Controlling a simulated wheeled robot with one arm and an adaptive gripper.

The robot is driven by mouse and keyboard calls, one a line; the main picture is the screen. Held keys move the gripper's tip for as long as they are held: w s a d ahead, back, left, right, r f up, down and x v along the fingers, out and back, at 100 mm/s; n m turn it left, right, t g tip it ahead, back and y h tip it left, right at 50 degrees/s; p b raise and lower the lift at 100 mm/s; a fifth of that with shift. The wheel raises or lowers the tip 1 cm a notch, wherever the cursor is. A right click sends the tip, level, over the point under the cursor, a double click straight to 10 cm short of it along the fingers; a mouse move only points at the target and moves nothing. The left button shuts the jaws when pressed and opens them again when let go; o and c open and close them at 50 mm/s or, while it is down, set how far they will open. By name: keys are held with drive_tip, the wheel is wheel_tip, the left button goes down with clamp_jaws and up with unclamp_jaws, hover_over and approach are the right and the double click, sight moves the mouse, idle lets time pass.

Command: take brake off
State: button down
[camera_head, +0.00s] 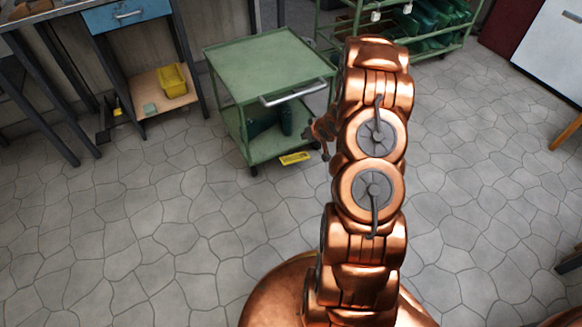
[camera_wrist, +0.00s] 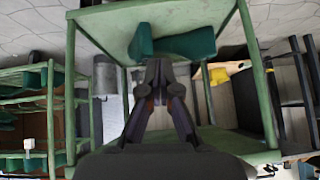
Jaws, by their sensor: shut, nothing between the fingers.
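A green two-tier cart (camera_head: 262,68) stands left of my arm in the head view, with a metal push handle on its front side. A yellow pedal-like piece (camera_head: 295,158), perhaps the brake, sits low at the cart's front lower edge, near the floor. My gripper (camera_head: 322,138) is beside the cart's right front post, partly hidden by my arm, and above and right of the yellow piece. In the wrist view my gripper (camera_wrist: 158,82) is shut and empty, with the cart's frame (camera_wrist: 72,90) around it. The yellow piece cannot be made out there.
Dark green items (camera_head: 270,118) lie on the cart's lower shelf. A green rack (camera_head: 440,25) stands behind my arm. A workbench with a blue drawer (camera_head: 126,14) and a yellow bin (camera_head: 173,81) is at the left. The tiled floor before the cart is clear.

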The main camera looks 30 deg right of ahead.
wheel_tip(320, 180, down, 9)
drive_tip(key=t+y+b, duration=0.1)
drive_tip(key=b, duration=0.1)
drive_tip(key=shift+s+a+b, duration=0.15)
drive_tip(key=shift+s+b, duration=0.05)
drive_tip(key=shift+b, duration=0.1)
drive_tip(key=shift+r, duration=0.15)
drive_tip(key=b, duration=0.4)
hover_over(287, 159)
drive_tip(key=s+d, duration=0.1)
drive_tip(key=s, duration=0.2)
wheel_tip(287, 159, down, 8)
drive_tip(key=shift+a+f+b, duration=0.2)
drive_tip(key=shift+f+b, duration=0.3)
drive_tip(key=shift+f, duration=0.4)
drive_tip(key=shift+a+f, duration=0.1)
drive_tip(key=shift+f, duration=0.4)
